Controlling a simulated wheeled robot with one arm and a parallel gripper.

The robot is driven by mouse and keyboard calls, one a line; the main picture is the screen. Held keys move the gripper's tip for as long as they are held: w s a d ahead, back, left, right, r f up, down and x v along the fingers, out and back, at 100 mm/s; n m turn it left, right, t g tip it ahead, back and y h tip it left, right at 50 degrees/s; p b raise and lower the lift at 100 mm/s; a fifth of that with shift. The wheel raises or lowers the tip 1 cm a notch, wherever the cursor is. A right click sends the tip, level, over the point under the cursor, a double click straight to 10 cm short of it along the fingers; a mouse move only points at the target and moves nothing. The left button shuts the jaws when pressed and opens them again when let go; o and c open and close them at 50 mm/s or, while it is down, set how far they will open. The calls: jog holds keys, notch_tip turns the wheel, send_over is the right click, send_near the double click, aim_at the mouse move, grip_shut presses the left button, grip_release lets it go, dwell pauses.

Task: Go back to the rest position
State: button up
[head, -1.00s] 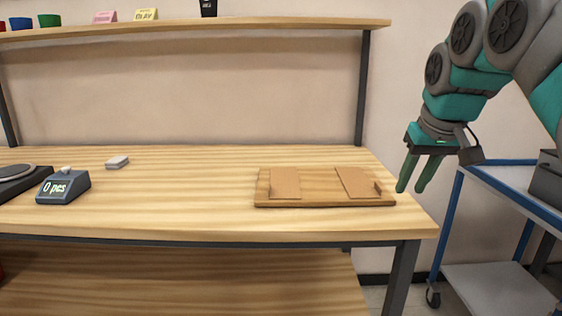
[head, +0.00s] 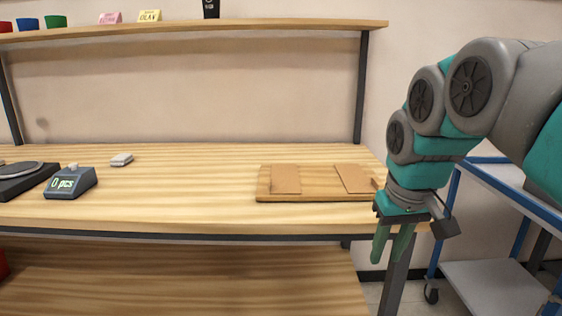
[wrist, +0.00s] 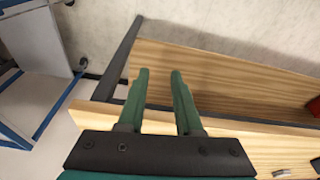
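My gripper (head: 393,247) hangs with its fingers down at the right end of the workbench (head: 200,212), in front of its front edge in the head view. Its two green fingers are parallel with a gap between them. In the wrist view my gripper (wrist: 158,75) is open, with nothing between the fingers. Below it show the floor and the lower wooden shelf (wrist: 205,75) of the bench.
A wooden tray (head: 330,198) with two brown plates (head: 286,179) lies on the bench, just left of my arm. A counting scale (head: 70,183) and a small white block (head: 122,159) are at the left. A blue-framed cart (head: 490,172) stands at the right.

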jog(key=s+a+f+g, duration=0.1)
jog(key=s+f+g, duration=0.1)
jog(key=s+f, duration=0.7)
jog(key=s+a+f+m+g, duration=0.1)
jog(key=s+a+f+g, duration=0.1)
jog(key=s+f, duration=0.8)
jog(key=s, duration=0.3)
jog(key=shift+f, duration=0.3)
jog(key=shift+s, duration=0.1)
